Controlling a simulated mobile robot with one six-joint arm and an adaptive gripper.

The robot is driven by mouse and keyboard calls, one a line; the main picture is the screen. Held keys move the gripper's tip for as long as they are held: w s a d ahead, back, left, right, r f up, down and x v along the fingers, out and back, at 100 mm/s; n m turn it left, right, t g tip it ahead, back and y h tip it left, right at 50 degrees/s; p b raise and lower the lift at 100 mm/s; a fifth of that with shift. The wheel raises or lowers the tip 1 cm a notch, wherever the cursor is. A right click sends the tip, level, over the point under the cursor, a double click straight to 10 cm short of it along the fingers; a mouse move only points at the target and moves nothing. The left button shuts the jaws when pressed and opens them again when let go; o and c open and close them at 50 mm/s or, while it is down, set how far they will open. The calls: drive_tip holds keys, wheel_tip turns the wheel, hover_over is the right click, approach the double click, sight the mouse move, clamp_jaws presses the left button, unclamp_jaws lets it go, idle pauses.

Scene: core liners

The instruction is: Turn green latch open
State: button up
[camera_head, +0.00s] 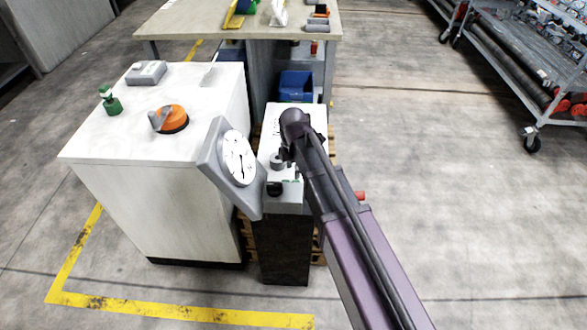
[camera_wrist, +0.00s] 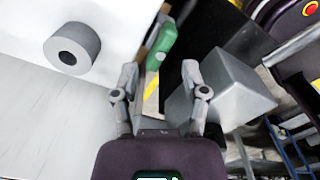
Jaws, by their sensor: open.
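The green latch (camera_wrist: 162,45) shows in the wrist view as a green handle just beyond and between my fingertips. My gripper (camera_wrist: 160,72) is open, with one finger on each side of the latch's near end. I cannot tell whether either finger touches it. In the head view my gripper (camera_head: 285,157) is over the narrow machine (camera_head: 286,208), largely hidden by my arm. Only a small green bit, probably the latch, shows there beside the arm.
A grey round knob (camera_wrist: 72,50) stands left of the latch, and a grey block (camera_wrist: 228,92) is close by my right finger. A tilted dial panel (camera_head: 213,165) and a white cabinet (camera_head: 165,195) stand left of the machine. Open floor lies to the right.

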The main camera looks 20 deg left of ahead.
sight(293, 180)
drive_tip(key=shift+r+p, duration=4.1)
drive_tip(key=shift+r, duration=0.3)
drive_tip(key=d+r+m+p, duration=0.4)
drive_tip(key=d, duration=0.6)
drive_tip(key=d+r+m+p, duration=0.4)
drive_tip(key=d, duration=0.6)
drive_tip(key=shift+s+r+m, duration=0.15)
drive_tip(key=shift+m, duration=0.25)
drive_tip(key=shift+d, duration=0.1)
drive_tip(key=s+d+r+m+p, duration=0.3)
drive_tip(key=d+r+m+p, duration=0.1)
drive_tip(key=d+m, duration=0.4)
drive_tip(key=s+d+r+m+p, duration=0.3)
drive_tip(key=d+m, duration=0.4)
drive_tip(key=m, duration=0.3)
drive_tip(key=shift+s+d+r+p, duration=0.15)
drive_tip(key=shift+d+r+p, duration=0.2)
drive_tip(key=shift+r+p, duration=0.55)
drive_tip(key=shift+f, duration=0.1)
